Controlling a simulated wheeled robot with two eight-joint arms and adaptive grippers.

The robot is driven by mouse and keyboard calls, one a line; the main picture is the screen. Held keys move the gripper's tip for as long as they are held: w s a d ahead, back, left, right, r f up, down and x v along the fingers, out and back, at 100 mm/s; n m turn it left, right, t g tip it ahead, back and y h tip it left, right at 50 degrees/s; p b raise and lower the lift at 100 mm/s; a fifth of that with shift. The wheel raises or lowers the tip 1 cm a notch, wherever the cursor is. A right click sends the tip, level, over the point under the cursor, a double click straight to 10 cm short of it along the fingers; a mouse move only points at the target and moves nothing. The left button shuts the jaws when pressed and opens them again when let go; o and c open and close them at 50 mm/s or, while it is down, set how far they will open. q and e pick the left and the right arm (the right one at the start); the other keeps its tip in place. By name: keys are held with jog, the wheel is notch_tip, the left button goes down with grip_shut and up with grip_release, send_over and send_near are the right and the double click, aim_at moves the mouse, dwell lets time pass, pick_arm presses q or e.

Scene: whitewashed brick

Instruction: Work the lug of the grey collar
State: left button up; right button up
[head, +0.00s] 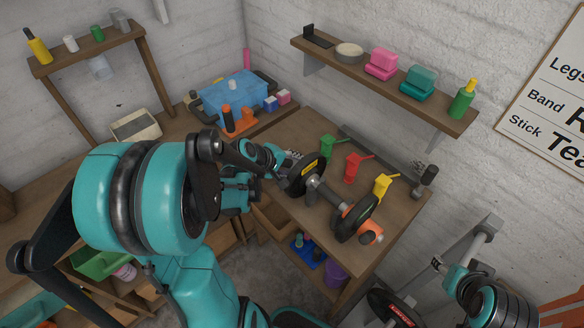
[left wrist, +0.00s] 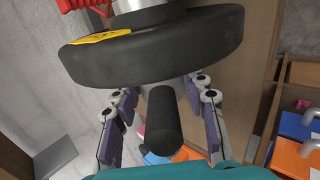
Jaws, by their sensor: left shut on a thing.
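A dumbbell with a grey bar (head: 327,195) and two black plates lies on the wooden table. Its near-left plate (head: 306,172) shows a yellow label, and an orange collar (head: 372,230) sits at its right end. My left gripper (head: 262,160) is at the left end, shut beside that plate. In the left wrist view, the plate (left wrist: 150,50) fills the top, and a black rod (left wrist: 163,122), which looks like the lug, points toward the camera between the fingers. The grey collar's body is mostly hidden by plate and gripper. My right gripper (head: 440,264) is empty-looking, low at right.
Green (head: 328,147), red (head: 352,165) and yellow (head: 382,186) clamps stand behind the dumbbell. A blue bin (head: 232,97) is at back left. A wall shelf (head: 385,85) hangs above the table. A grey metal frame (head: 465,250) stands at right.

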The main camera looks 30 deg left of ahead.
pick_arm(q)
jog(key=shift+d, duration=0.15)
jog(key=o, duration=1.4)
jog(key=shift+s+r, duration=0.15)
jog(key=v, duration=1.1)
jog(key=shift+s+r, duration=0.1)
jog(key=shift+s, duration=0.2)
